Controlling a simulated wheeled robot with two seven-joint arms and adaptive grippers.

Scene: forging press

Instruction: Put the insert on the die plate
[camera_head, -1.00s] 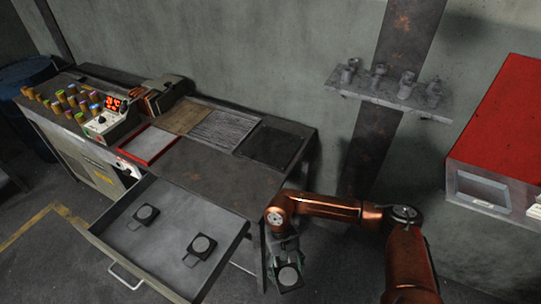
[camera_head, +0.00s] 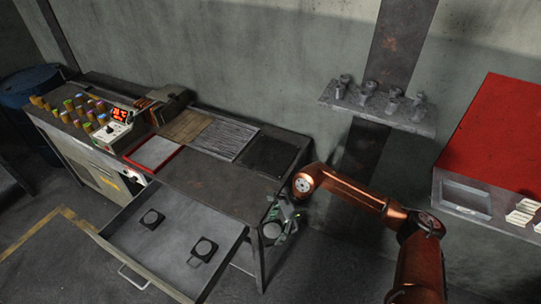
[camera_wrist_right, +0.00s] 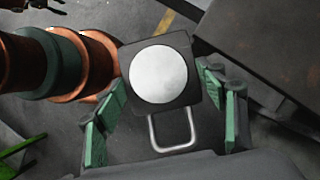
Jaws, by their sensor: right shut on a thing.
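The insert (camera_wrist_right: 158,76) is a dark square block with a pale round face and a metal loop handle. My right gripper (camera_head: 279,223) is shut on it, beside the right end of the workbench. The insert also shows in the head view (camera_head: 271,231), small and partly covered by the gripper. In the wrist view the green fingers of my right gripper (camera_wrist_right: 165,128) stand on both sides of it. Several flat plates lie on the bench, including a red-framed pale one (camera_head: 154,152) and a dark one (camera_head: 268,154). I cannot tell which is the die plate. My left gripper is not in view.
A control box (camera_head: 113,133) stands at the bench's left. A wall shelf (camera_head: 378,110) holds grey parts. A red-topped unit (camera_head: 497,140) is at right.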

